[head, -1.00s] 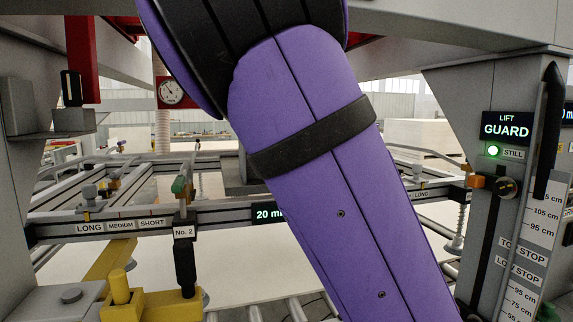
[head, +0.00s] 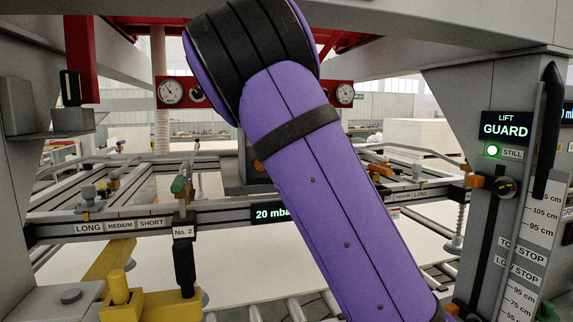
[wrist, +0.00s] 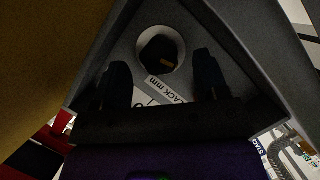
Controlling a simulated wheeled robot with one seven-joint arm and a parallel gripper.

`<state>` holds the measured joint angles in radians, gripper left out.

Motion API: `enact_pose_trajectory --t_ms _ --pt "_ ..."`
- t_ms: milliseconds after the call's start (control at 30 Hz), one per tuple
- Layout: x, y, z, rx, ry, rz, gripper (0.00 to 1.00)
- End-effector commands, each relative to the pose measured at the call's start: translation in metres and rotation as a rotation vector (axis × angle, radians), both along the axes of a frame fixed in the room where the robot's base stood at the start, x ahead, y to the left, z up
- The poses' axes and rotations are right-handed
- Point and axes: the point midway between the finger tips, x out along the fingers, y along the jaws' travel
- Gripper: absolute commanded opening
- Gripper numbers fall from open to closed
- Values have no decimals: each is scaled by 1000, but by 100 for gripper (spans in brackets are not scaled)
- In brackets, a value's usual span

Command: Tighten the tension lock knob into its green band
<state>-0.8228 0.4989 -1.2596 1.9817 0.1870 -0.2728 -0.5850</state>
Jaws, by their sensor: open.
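A dark round knob (wrist: 156,48) sits on a pale round dial (wrist: 144,66) in a grey recessed housing in the wrist view. A small tan mark shows on the knob's lower right. A label reading "ACK mm" lies just below it, partly covered. My gripper (wrist: 161,61) is open, with its dark fingers on the left and right below the knob. I cannot tell whether they touch it. No green band can be made out. In the head view my purple arm hides this area, and the gripper is out of sight.
Grey sloping walls (wrist: 235,60) close in around the gripper in the wrist view. In the head view, a rail (head: 140,220) with length labels crosses the middle. A yellow bracket (head: 165,305) stands at lower left, and a grey post (head: 480,190) with a lift guard display at right.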

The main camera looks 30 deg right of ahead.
Motion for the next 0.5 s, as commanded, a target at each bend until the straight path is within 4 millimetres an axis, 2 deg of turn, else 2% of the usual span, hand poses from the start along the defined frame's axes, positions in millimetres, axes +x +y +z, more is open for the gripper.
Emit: enact_pose_trajectory --t_ms 500 --pt "9 -6 -3 1 -1 0 67"
